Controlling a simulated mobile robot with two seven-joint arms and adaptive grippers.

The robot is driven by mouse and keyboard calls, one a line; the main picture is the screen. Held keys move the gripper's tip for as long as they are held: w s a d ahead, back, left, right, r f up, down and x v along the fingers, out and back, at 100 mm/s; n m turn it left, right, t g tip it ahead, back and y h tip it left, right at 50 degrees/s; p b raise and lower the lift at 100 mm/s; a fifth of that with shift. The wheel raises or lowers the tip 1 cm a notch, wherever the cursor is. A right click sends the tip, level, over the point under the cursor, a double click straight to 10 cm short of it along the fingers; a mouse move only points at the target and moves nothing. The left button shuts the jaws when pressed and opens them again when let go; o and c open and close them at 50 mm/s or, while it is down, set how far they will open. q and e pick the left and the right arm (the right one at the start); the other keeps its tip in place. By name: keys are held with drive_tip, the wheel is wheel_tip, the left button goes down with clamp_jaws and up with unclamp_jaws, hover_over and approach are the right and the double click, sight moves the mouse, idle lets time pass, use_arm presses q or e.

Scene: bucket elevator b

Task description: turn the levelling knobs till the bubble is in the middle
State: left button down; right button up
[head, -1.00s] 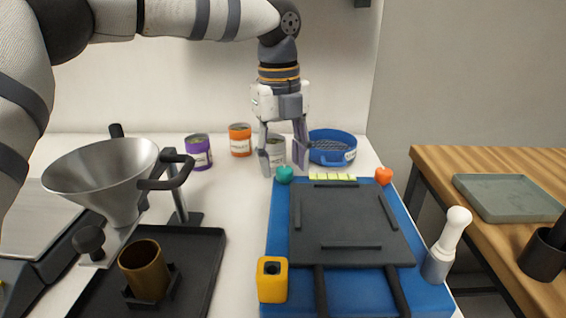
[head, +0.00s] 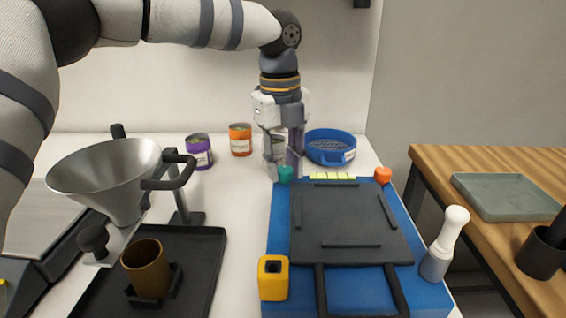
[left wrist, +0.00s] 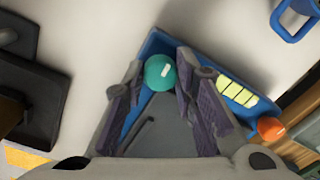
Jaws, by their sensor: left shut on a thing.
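The green levelling knob (head: 285,174) is at the far left corner of the blue base (head: 284,300). My left gripper (head: 284,170) comes down from above and is shut on this knob. In the left wrist view the green knob (left wrist: 160,72) lies between the two fingers (left wrist: 162,90). The orange levelling knob (head: 383,175) is at the far right corner, untouched. The yellow-green level vial (head: 332,176) lies between the knobs; it also shows in the left wrist view (left wrist: 237,92). The bubble is too small to make out. My right gripper is not in view.
A dark plate (head: 350,223) covers much of the base. A yellow block (head: 273,277) is at the front left, a white-handled tool (head: 445,243) at the right. A steel funnel (head: 105,180) stands left. Cans and a blue sieve (head: 331,147) stand behind.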

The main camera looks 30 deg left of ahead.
use_arm(q)
drive_tip(key=shift+s+r+n+p, duration=0.15)
drive_tip(key=shift+n+p, duration=0.1)
drive_tip(key=shift+n, duration=0.3)
drive_tip(key=shift+w+r+n+p, duration=0.1)
drive_tip(key=shift+n+p, duration=0.1)
drive_tip(key=shift+n, duration=0.35)
drive_tip(key=shift+f+n, duration=0.1)
drive_tip(key=shift+n, duration=0.8)
drive_tip(key=n, duration=0.2)
drive_tip(key=shift+f+n, duration=0.1)
drive_tip(key=shift+n, duration=0.2)
drive_tip(key=shift+n+y, duration=0.3)
drive_tip(key=shift+n, duration=1.5)
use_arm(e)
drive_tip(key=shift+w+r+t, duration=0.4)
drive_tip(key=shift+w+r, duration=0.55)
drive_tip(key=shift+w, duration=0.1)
use_arm(q)
drive_tip(key=shift+f, duration=0.1)
drive_tip(key=c, duration=1.3)
unclamp_jaws()
